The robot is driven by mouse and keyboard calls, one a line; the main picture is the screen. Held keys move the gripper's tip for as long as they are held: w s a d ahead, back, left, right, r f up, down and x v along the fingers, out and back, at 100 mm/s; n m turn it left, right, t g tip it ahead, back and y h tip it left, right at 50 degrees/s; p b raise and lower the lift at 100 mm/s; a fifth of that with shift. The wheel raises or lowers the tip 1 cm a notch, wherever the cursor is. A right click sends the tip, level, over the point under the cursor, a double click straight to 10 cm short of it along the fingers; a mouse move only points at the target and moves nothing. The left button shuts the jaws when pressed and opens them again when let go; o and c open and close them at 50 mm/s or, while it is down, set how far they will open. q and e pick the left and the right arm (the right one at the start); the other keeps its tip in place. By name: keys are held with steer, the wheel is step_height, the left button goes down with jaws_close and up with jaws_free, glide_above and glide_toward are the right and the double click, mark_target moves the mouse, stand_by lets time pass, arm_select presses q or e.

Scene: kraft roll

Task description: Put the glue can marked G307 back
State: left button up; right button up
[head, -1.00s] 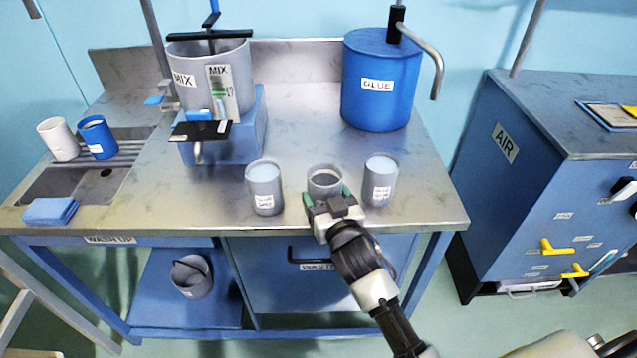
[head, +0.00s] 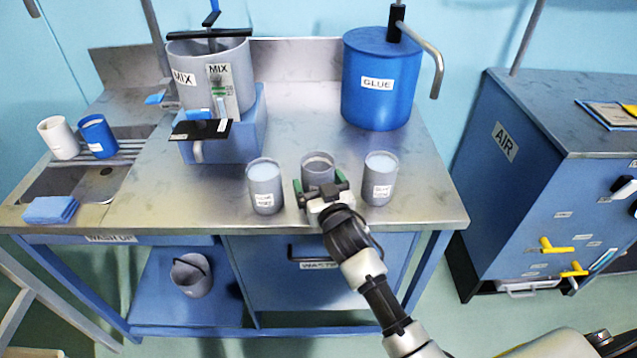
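Three grey cans stand in a row near the front of the steel bench. The left can (head: 265,187) and the right can (head: 380,180) have pale contents and small labels, too small to read surely. The middle can (head: 318,166) is between them, with my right gripper (head: 320,184) at its front and green finger pads at its sides. The gripper appears shut on it. The gripper hides its lower part and any label, so I cannot tell whether its base touches the bench or whether it is G307. My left gripper is not in view.
A blue GLUE drum (head: 380,85) with a bent pipe stands at the bench's back right. The MIX vessel (head: 210,75) stands at the back left. A white cup (head: 58,138) and a blue cup (head: 98,137) are by the sink. Bench space behind the cans (head: 300,115) is clear.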

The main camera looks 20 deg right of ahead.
steer(key=shift+o, duration=0.6)
steer(key=shift+r, duration=0.15)
steer(key=s, duration=1.2)
steer(key=shift+d, duration=0.25)
